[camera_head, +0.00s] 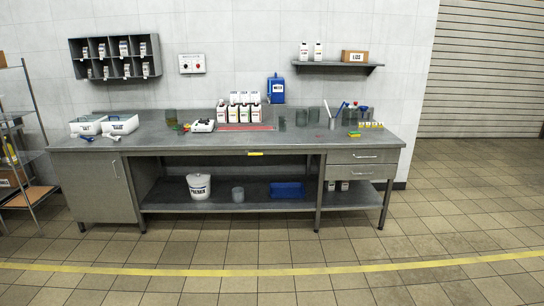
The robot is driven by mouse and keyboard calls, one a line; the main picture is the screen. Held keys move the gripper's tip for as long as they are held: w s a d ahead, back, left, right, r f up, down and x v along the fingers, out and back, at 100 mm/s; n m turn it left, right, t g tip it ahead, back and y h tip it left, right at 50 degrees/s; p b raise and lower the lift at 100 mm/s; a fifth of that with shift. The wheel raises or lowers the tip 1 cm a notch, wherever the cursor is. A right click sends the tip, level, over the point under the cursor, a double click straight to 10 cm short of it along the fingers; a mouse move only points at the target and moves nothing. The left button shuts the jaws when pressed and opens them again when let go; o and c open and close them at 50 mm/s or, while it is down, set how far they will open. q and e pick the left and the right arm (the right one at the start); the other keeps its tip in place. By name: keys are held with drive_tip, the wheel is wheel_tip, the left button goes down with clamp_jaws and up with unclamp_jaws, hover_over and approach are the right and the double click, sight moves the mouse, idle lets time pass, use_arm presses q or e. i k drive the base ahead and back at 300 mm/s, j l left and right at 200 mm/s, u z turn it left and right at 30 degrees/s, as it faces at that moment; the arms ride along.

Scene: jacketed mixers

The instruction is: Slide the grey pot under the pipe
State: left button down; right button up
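No pipe is seen in the head view, and nothing can be clearly told as the grey pot. A small grey cylindrical vessel (238,194) stands upright on the lower shelf of the bench, between a white bucket and a blue bin; I cannot tell whether it is the pot. Neither of my grippers is in view.
A long grey bench (230,141) stands against the tiled wall, with bottles (239,112) on top. A white bucket (199,186) and blue bin (287,190) sit below. A metal rack (22,150) stands left. The tiled floor in front, with a yellow line (270,271), is clear.

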sight(238, 195)
drive_tip(key=i, duration=1.8)
